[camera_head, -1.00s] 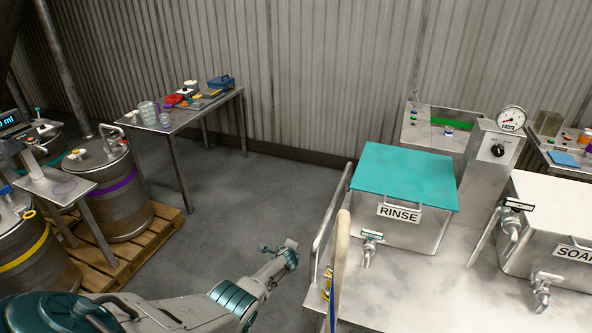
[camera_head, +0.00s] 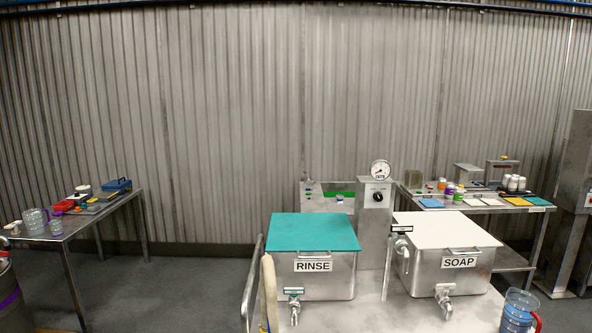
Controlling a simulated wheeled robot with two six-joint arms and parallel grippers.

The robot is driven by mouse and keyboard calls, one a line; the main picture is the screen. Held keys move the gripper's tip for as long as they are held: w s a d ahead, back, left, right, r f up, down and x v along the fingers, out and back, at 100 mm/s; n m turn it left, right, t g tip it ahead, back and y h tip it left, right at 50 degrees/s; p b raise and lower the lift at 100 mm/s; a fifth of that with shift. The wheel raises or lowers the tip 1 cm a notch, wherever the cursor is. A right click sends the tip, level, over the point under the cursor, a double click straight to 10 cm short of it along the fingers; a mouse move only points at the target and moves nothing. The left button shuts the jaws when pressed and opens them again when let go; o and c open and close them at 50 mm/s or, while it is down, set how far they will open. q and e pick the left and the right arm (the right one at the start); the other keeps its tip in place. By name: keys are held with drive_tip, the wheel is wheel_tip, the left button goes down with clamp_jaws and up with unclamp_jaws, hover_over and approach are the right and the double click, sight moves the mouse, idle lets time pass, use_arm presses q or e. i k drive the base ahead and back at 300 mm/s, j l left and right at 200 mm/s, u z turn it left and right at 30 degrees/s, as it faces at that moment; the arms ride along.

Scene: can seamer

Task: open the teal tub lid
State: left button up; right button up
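The teal tub lid (camera_head: 314,232) lies flat and closed on the metal tub labelled RINSE (camera_head: 338,283), in the middle of the head view. A handle shows at the tub's front just above the label, and a tap (camera_head: 293,301) sticks out below it. The tub's inside is hidden under the lid. Neither of my grippers is in this view.
A SOAP tub (camera_head: 452,278) with a white lid stands to the right on the same metal bench (camera_head: 375,316). A gauge (camera_head: 380,170) on a metal post stands behind, between the tubs. A metal rail (camera_head: 250,283) runs along the bench's left end. A clear jug (camera_head: 519,311) stands front right.

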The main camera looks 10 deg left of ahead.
sight(328, 232)
drive_tip(key=k+z, duration=0.15)
drive_tip(key=z, duration=1.25)
drive_tip(key=j+z, duration=0.1)
drive_tip(key=j, duration=0.45)
drive_tip(key=k+j+z, duration=0.1)
drive_tip(key=j, duration=0.5)
drive_tip(key=j+z, duration=0.1)
drive_tip(key=j, duration=0.45)
drive_tip(key=k+j+z, duration=0.1)
drive_tip(key=j, duration=0.45)
drive_tip(key=k+j+z, duration=0.1)
drive_tip(key=j, duration=0.45)
drive_tip(key=k, duration=0.1)
